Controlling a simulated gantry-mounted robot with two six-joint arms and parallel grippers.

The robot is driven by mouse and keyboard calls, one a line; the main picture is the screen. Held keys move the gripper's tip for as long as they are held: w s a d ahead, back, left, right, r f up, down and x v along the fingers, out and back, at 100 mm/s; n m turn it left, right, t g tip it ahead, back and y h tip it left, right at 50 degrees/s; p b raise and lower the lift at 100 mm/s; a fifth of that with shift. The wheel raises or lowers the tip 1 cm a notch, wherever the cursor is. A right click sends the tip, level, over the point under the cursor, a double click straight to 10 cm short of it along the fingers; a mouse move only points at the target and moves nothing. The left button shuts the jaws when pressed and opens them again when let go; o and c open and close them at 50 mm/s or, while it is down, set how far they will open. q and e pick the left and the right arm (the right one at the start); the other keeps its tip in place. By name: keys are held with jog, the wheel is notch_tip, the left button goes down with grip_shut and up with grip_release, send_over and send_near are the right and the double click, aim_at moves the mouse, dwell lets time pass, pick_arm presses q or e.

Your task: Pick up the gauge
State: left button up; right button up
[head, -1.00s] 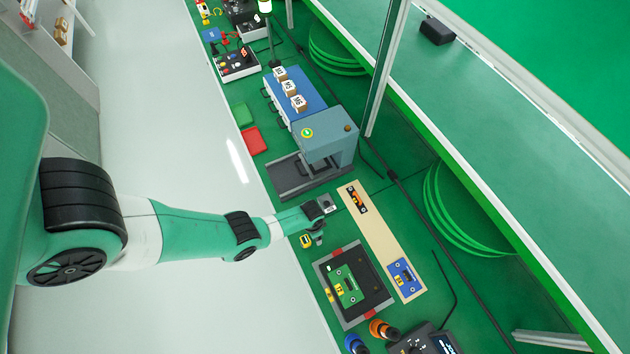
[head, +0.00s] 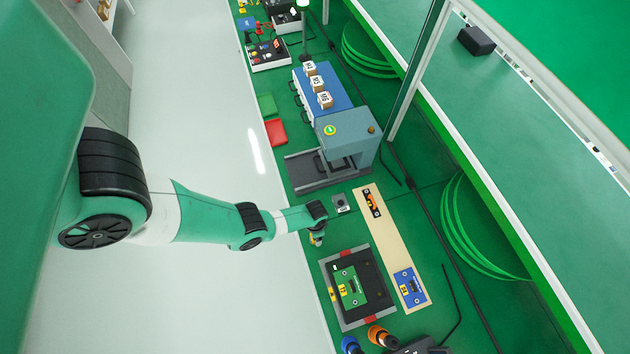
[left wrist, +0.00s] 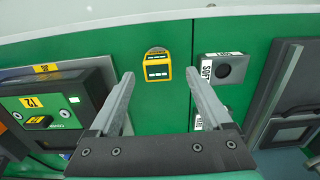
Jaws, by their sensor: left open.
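The gauge (left wrist: 157,66) is a small yellow block with dark display windows and a round grey part at its far end. It lies on the green bench top, near the front edge. In the left wrist view it sits between and slightly beyond the two fingertips of my left gripper (left wrist: 160,76), apart from both. The left gripper is open and empty. In the head view the left gripper (head: 317,236) points down over the gauge's spot and hides most of it. My right gripper is not in view.
A grey labelled block (left wrist: 223,69) with a round hole stands right of the gauge in the wrist view. A dark fixture (head: 376,284) holding a green board is on the other side. A grey machine (head: 345,135) and a wooden strip (head: 390,235) are nearby.

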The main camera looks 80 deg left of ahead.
pick_arm(q)
notch_tip(320, 180, down, 5)
jog(key=b, duration=0.4)
jog(key=shift+d+f, duration=0.1)
jog(key=shift+d, duration=0.05)
grip_shut()
